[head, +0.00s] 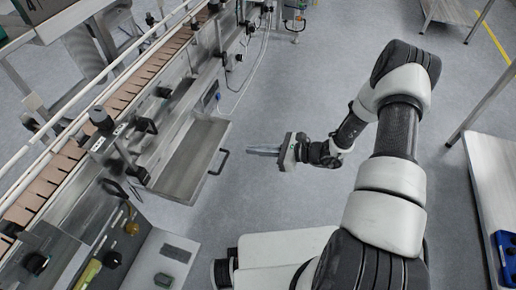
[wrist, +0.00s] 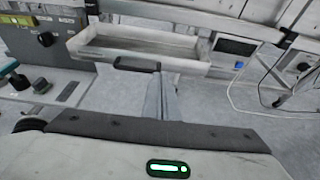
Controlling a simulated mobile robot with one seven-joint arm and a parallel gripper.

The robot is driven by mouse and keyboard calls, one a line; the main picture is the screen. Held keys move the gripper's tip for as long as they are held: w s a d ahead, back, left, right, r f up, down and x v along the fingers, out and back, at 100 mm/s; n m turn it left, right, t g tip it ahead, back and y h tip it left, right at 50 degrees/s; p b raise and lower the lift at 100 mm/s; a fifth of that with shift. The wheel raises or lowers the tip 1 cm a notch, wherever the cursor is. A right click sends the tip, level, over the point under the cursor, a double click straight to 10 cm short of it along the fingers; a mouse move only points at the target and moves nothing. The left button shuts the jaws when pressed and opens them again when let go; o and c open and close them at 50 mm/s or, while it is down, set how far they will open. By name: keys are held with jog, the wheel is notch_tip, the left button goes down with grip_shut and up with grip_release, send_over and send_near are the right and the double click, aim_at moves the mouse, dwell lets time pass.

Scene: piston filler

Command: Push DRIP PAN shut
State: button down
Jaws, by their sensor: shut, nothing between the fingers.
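The drip pan (head: 198,190) is a shallow grey metal tray pulled out from the side of the filler machine, with a dark handle (head: 220,161) on its outer edge. In the wrist view the pan (wrist: 180,65) lies ahead, and its dark handle (wrist: 137,64) faces me. My gripper (head: 250,150) is shut and empty, to the right of the handle and apart from it, with its fingers pointing left toward the pan. The shut fingers also show in the wrist view (wrist: 161,80), just right of the handle.
The filler machine with its conveyor (head: 100,105) runs along the left. A table (head: 495,170) stands at the right. The floor between pan and table is clear apart from my arm and base.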

jog(key=b, duration=0.1)
send_near(219, 146)
jog(key=x, duration=0.5)
jog(key=shift+w+f, duration=0.1)
jog(key=shift+f, duration=0.1)
jog(key=shift+w+a, duration=0.2)
jog(key=shift+a, duration=0.25)
jog(key=shift+a, duration=0.1)
